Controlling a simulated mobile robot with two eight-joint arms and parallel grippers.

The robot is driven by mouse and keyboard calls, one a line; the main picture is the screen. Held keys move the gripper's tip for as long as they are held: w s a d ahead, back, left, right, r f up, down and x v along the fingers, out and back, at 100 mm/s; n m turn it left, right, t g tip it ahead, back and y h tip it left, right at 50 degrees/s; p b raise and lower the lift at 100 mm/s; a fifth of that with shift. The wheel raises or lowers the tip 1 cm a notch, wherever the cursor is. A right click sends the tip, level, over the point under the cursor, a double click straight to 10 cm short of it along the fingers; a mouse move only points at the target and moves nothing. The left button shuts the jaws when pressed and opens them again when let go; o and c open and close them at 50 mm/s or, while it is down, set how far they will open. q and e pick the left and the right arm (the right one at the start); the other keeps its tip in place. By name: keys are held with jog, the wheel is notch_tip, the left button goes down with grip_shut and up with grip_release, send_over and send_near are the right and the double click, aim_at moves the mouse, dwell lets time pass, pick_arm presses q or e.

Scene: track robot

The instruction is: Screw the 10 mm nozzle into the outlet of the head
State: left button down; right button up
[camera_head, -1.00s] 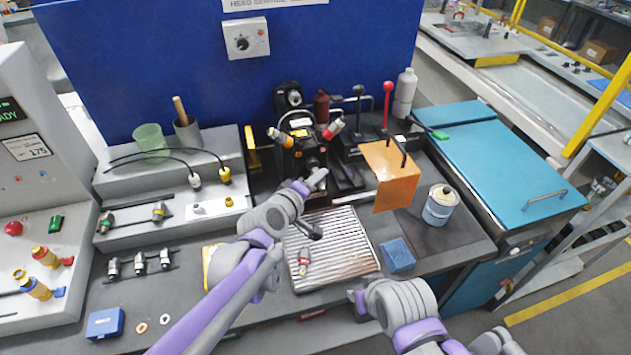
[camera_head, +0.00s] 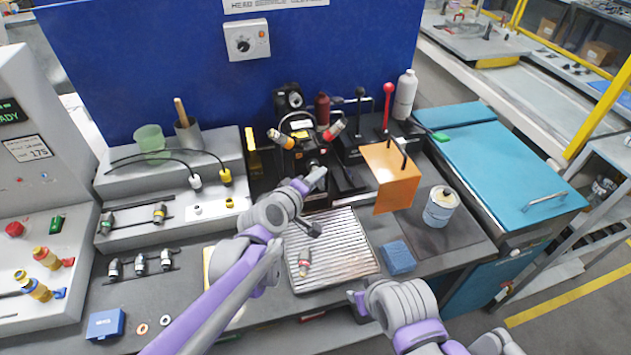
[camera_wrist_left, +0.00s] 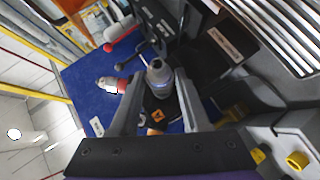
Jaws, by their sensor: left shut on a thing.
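My left gripper (camera_head: 316,183) is in front of the lower part of the black head (camera_head: 300,150). In the left wrist view, its two fingers (camera_wrist_left: 160,95) are shut on a grey metal cylinder with a blue ring, apparently the nozzle (camera_wrist_left: 160,76). I cannot read its size. The outlet of the head is hidden behind my gripper in the head view, and I cannot tell whether nozzle and outlet touch. My right gripper (camera_head: 358,298) is low, at the bench's front edge; its jaw opening cannot be made out.
A ribbed drip tray (camera_head: 345,265) with a small red-ended fitting (camera_head: 304,262) lies below. An orange plate (camera_head: 391,178), a white can (camera_head: 440,207) and a blue block (camera_head: 398,257) stand to the right. Several metal fittings (camera_head: 140,264) sit in a rack at left.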

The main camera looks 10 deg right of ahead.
pick_arm(q)
jog(key=shift+w, duration=0.55)
jog(key=shift+c, duration=1.5)
grip_release()
jog(key=v, duration=1.1)
